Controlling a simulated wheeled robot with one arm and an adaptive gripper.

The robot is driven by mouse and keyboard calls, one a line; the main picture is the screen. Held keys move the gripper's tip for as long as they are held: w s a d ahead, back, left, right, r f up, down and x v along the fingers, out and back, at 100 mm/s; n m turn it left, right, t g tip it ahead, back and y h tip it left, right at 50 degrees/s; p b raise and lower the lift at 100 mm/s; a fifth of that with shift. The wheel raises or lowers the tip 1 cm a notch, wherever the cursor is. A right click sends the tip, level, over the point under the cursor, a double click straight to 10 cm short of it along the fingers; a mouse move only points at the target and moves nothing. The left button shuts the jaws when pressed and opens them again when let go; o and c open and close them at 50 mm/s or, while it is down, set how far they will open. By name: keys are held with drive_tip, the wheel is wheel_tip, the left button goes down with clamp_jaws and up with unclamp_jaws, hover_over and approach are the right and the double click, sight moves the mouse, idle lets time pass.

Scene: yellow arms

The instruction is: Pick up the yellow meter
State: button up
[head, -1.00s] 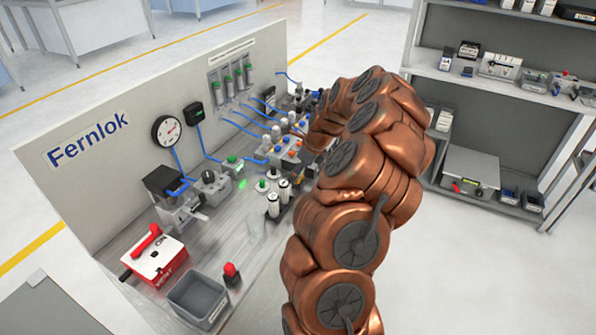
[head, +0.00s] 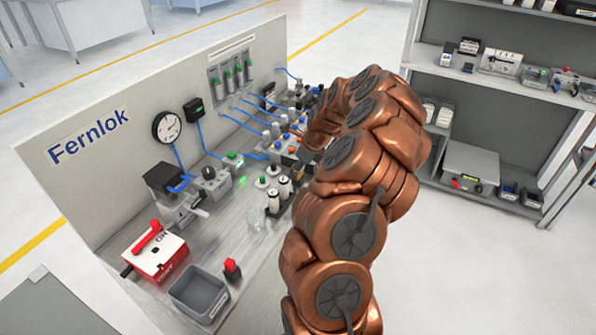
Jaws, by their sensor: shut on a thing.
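I make out no yellow meter in the head view. My copper-coloured arm rises through the middle of the picture and bends over the far part of the workbench. Its end points down behind its own links, near a row of valves with blue and orange caps (head: 278,142). My gripper is hidden there, so its fingers and anything between them do not show. A round white dial gauge (head: 167,127) with a black rim is on the bench's back panel.
The bench holds a red and white switch box (head: 155,258), a grey bin (head: 198,293), a red-topped part (head: 232,268) and white cylinders (head: 279,190). A grey shelf unit (head: 508,78) with small devices stands at the right. Open floor lies between bench and shelf.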

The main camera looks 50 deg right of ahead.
drive_tip(key=shift+r+b, duration=1.6)
drive_tip(key=shift+r, duration=3.4)
drive_tip(key=shift+d, duration=0.1)
